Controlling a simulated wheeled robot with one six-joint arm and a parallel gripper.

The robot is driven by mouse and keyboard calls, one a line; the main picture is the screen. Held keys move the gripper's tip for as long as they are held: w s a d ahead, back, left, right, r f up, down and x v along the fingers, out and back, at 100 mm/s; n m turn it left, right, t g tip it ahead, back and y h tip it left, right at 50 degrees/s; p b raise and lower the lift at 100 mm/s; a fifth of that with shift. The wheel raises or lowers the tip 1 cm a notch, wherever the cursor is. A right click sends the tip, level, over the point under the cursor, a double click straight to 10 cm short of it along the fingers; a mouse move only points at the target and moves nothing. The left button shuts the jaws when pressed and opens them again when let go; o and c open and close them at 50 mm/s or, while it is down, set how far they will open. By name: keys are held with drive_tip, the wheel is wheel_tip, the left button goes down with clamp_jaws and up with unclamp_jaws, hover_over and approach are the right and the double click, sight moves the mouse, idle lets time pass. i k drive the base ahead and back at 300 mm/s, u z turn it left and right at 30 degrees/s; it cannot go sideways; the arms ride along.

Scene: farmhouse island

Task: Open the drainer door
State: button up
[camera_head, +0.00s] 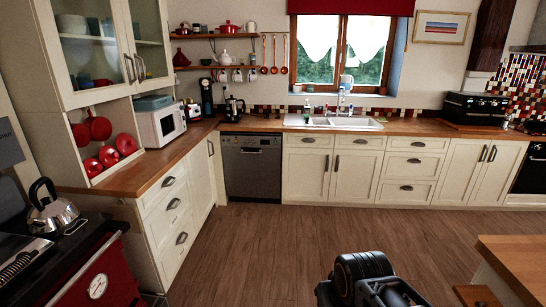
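No door here is marked as the drainer's, so I cannot tell which one it is. The glass-fronted wall cupboard (97,45) at upper left has two cream doors, both shut, with dishes visible behind the glass. Its metal handles (135,68) sit side by side at the lower middle. The grey dishwasher (251,168) under the back counter has its front shut and upright. The white sink with its draining area (333,122) is under the window, above shut cream cupboard doors (330,173). A dark part of my arm (365,280) shows at the bottom; no gripper fingers are visible.
The wooden floor (240,250) is clear between me and the back units. A wooden-topped island (518,262) stands at lower right. A red and black stove (95,280) with a kettle (50,208) is at lower left. A white microwave (161,123) stands on the left counter.

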sight(306, 172)
drive_tip(key=z, duration=0.2)
drive_tip(key=i, duration=2.25)
drive_tip(key=z, duration=0.25)
drive_tip(key=i, duration=2.15)
drive_tip(key=z, duration=0.1)
